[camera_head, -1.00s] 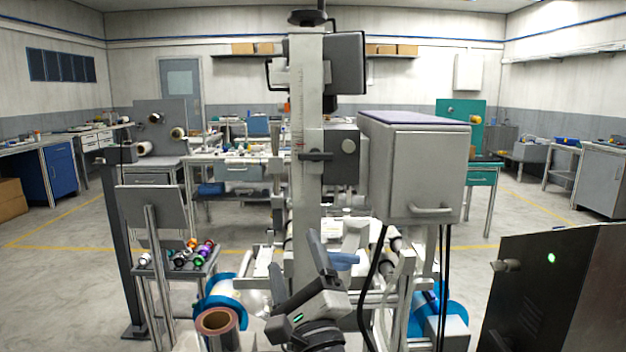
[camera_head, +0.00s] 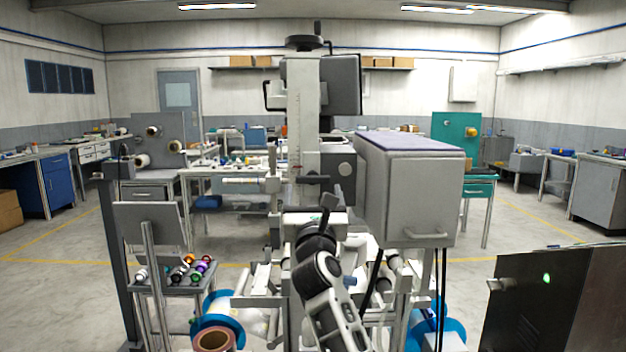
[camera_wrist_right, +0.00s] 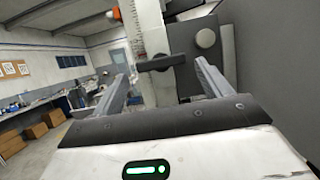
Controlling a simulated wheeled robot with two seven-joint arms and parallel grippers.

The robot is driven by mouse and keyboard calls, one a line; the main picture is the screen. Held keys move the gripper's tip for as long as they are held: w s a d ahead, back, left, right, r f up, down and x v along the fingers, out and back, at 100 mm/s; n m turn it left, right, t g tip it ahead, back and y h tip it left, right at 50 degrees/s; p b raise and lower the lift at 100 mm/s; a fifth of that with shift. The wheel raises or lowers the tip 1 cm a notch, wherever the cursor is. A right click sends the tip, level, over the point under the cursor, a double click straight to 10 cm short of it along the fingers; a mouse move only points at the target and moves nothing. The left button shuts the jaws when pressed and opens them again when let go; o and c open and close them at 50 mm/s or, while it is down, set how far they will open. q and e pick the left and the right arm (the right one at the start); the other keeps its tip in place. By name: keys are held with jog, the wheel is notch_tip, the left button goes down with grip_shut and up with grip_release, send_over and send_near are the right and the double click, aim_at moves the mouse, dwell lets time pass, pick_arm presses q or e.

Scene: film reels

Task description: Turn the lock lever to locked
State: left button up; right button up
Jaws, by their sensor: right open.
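The lock lever (camera_head: 313,180) is a short dark bar on the front of the pale upright column (camera_head: 304,110) with a scale. It lies about level. In the right wrist view the lever (camera_wrist_right: 160,63) shows between and beyond the fingertips, level, with a scale above it. My right gripper (camera_head: 322,207) is just below the lever in the head view, pointing away at the column. In the right wrist view it is open and empty, one finger to each side of the lever (camera_wrist_right: 160,68). Touch is not visible. My left gripper is not in view.
A large grey box (camera_head: 408,190) with a handle stands right of the column. A dark cabinet (camera_head: 555,300) is at the lower right. A small stand (camera_head: 150,228) with coloured rolls is at left.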

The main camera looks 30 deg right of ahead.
aim_at(313, 181)
jog(key=shift+x, duration=2.3)
jog(key=c, duration=0.7)
jog(key=shift+f, duration=0.1)
